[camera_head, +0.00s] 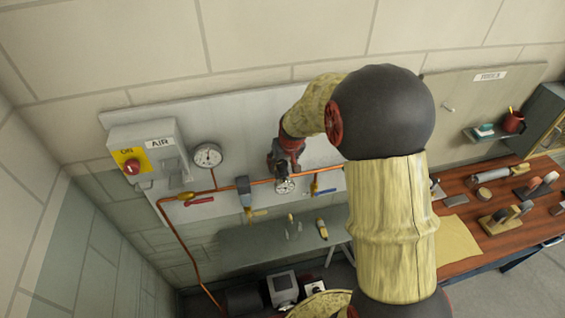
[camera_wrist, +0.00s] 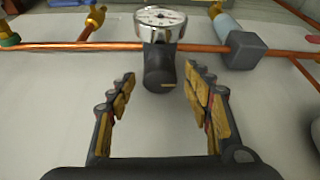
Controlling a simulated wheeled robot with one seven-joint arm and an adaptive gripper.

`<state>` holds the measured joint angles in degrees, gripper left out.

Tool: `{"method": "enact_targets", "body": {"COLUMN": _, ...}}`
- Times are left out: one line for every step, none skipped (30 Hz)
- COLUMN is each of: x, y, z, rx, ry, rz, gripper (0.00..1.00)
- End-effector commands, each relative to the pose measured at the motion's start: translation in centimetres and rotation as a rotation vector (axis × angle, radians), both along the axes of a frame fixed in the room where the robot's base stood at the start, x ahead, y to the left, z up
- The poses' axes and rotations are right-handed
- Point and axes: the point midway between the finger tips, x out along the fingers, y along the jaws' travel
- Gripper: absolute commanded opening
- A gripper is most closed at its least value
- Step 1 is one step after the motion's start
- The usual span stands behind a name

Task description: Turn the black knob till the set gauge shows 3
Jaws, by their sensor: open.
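The black knob (camera_wrist: 159,70) shows in the wrist view as a short dark cylinder on the copper pipe, with a small orange mark near its end. A small round white gauge (camera_wrist: 160,17) sits beside it; it also shows in the head view (camera_head: 285,187). Its reading is too small to make out. My gripper (camera_wrist: 160,80) is open, its two padded fingers on either side of the knob's end, with gaps visible on both sides. In the head view my gripper (camera_head: 286,160) is at the wall panel just above the gauge and hides the knob.
The copper pipe (camera_head: 262,182) runs along the panel with a grey-blue filter block (camera_head: 243,188), red lever (camera_head: 199,201) and blue lever (camera_head: 324,191). A larger gauge (camera_head: 208,156) and a switch box (camera_head: 147,158) are at left. A wooden workbench (camera_head: 487,243) stands at right.

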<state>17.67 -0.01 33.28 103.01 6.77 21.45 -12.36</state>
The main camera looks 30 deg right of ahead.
Motion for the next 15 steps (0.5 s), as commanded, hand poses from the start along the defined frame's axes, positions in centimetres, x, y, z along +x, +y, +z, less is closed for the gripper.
{"method": "enact_targets", "body": {"x": -0.01, "y": 0.0, "z": 0.01, "rx": 0.0, "ry": 0.0, "rz": 0.0, "gripper": 0.51}}
{"method": "enact_targets", "body": {"x": -0.01, "y": 0.0, "z": 0.01, "rx": 0.0, "ry": 0.0, "rz": 0.0, "gripper": 0.49}}
{"method": "enact_targets", "body": {"x": -0.01, "y": 0.0, "z": 0.01, "rx": 0.0, "ry": 0.0, "rz": 0.0, "gripper": 0.47}}
{"method": "enact_targets", "body": {"x": -0.02, "y": 0.0, "z": 0.0, "rx": 0.0, "ry": 0.0, "rz": 0.0, "gripper": 0.46}}
{"method": "enact_targets", "body": {"x": -0.03, "y": 0.01, "z": 0.01, "rx": 0.0, "ry": 0.0, "rz": 0.0, "gripper": 0.44}}
{"method": "enact_targets", "body": {"x": -0.03, "y": 0.01, "z": 0.01, "rx": 0.0, "ry": 0.0, "rz": 0.0, "gripper": 0.41}}
{"method": "enact_targets", "body": {"x": -0.03, "y": 0.01, "z": 0.01, "rx": 0.0, "ry": 0.0, "rz": 0.0, "gripper": 0.4}}
{"method": "enact_targets", "body": {"x": -0.03, "y": 0.01, "z": 0.02, "rx": 0.0, "ry": 0.0, "rz": 0.0, "gripper": 0.38}}
{"method": "enact_targets", "body": {"x": -0.03, "y": 0.01, "z": 0.02, "rx": 0.0, "ry": 0.0, "rz": 0.0, "gripper": 0.36}}
{"method": "enact_targets", "body": {"x": -0.03, "y": 0.0, "z": 0.02, "rx": 0.0, "ry": 0.0, "rz": 0.0, "gripper": 0.34}}
{"method": "enact_targets", "body": {"x": -0.03, "y": 0.01, "z": 0.02, "rx": 0.0, "ry": 0.0, "rz": 0.0, "gripper": 0.32}}
{"method": "enact_targets", "body": {"x": -0.03, "y": 0.01, "z": 0.02, "rx": 0.0, "ry": 0.0, "rz": -0.001, "gripper": 0.3}}
{"method": "enact_targets", "body": {"x": -0.03, "y": 0.01, "z": 0.02, "rx": 0.0, "ry": 0.0, "rz": -0.001, "gripper": 0.28}}
{"method": "enact_targets", "body": {"x": -0.03, "y": 0.01, "z": 0.02, "rx": 0.0, "ry": 0.0, "rz": -0.001, "gripper": 0.27}}
{"method": "enact_targets", "body": {"x": -0.03, "y": 0.01, "z": 0.02, "rx": 0.0, "ry": 0.0, "rz": -0.001, "gripper": 0.24}}
